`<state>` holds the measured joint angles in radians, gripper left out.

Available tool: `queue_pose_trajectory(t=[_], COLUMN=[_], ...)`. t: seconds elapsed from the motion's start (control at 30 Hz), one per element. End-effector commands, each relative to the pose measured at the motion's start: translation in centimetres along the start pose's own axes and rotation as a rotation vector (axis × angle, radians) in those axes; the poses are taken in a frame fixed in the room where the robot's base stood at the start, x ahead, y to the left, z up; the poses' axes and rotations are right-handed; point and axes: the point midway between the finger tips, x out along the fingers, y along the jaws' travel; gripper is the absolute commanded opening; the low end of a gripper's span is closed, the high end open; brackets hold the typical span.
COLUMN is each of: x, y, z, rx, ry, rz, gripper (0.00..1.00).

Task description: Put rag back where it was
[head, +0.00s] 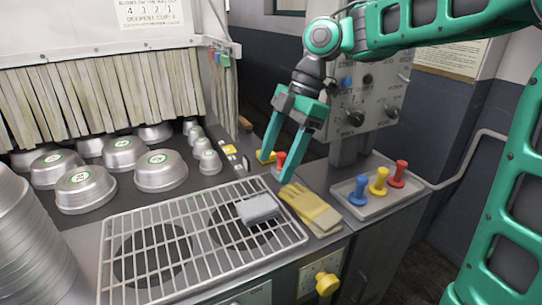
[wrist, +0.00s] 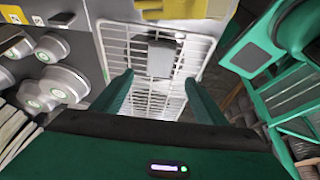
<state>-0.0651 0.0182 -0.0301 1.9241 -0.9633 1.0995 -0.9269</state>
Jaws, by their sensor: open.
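A grey folded rag (head: 258,208) lies on the right part of a white wire rack (head: 150,213). In the wrist view the rag (wrist: 161,57) shows on the rack, beyond the fingertips and between their lines. My gripper (head: 275,168) is open and empty, pointing down above the counter behind the rack. It is apart from the rag. Both green fingers (wrist: 159,78) show in the wrist view with nothing between them.
Yellow gloves (head: 312,207) lie right of the rack. A grey tray (head: 363,207) holds blue, yellow and red knobbed pieces. Several metal pans (head: 160,171) stand at left under a strip curtain (head: 95,95). A control box (head: 365,90) stands behind; stacked pans (head: 25,240) are front left.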

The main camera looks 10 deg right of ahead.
Motion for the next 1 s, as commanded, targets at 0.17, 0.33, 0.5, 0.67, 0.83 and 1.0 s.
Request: queue_pose_trajectory(t=[0.17,0.33,0.5,0.67,0.83,1.0], x=[-0.7,-0.7,-1.1,-1.7,-1.4,0.1], y=[0.0,-0.1,-1.1,-5.5,-13.4,-22.5], z=[0.1,0.1,2.7,10.0,18.0,23.2], rx=[0.001,0.005,0.202,0.761,1.417,1.974], ry=[-0.001,-0.002,-0.027,-0.083,-0.126,-0.154], rz=[-0.001,0.000,0.037,0.142,0.268,0.377], gripper=[0.66,0.66,0.66,0.66,0.66,0.66])
